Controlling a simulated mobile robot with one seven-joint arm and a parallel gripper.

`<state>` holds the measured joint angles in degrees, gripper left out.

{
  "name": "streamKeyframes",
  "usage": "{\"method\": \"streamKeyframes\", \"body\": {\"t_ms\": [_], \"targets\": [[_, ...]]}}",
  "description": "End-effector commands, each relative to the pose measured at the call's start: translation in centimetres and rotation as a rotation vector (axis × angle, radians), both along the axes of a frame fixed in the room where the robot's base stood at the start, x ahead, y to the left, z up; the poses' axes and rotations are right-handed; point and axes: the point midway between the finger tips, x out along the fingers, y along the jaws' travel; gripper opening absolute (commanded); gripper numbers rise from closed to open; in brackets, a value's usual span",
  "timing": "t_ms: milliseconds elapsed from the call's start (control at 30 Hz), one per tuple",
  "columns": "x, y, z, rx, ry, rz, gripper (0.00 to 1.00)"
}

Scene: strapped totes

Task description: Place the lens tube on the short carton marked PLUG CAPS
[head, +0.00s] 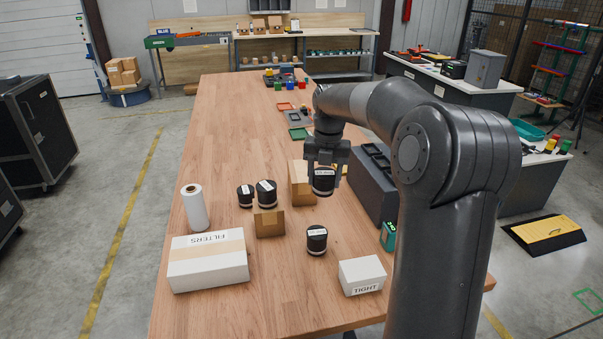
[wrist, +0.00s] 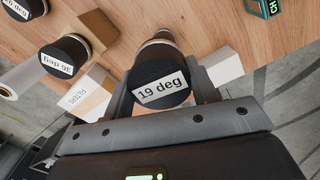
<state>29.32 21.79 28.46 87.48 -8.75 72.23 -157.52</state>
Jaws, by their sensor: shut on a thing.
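My gripper (head: 325,168) is shut on a black lens tube (head: 323,183) with a pale ring. In the wrist view its cap (wrist: 160,90) reads "19 deg", with a finger on either side. In the head view it hangs beside a taller brown carton (head: 300,187); its exact height above the table is unclear. A short brown carton (head: 269,224) stands to the left and nearer the camera. I see no readable PLUG CAPS marking on either brown carton. Three similar black tubes stand on the table: a small one (head: 245,196), one beside it (head: 266,193), and a nearer one (head: 317,240).
A white FILTERS box (head: 208,265), a white TIGHT box (head: 362,276) and a white roll (head: 194,208) stand around the near table. A dark case (head: 372,187) and a green item (head: 388,236) lie to the right. The table's (head: 225,125) far-left part is clear.

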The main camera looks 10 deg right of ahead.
Motion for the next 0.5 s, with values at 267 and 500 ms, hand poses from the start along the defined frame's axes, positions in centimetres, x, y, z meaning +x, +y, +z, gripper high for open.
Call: {"method": "streamKeyframes", "body": {"t_ms": [267,500], "targets": [[6.8,-2.8,2.0,-0.003,0.004,-0.088,0.22],[10.6,-5.1,2.7,-0.017,0.015,-0.171,0.22]]}}
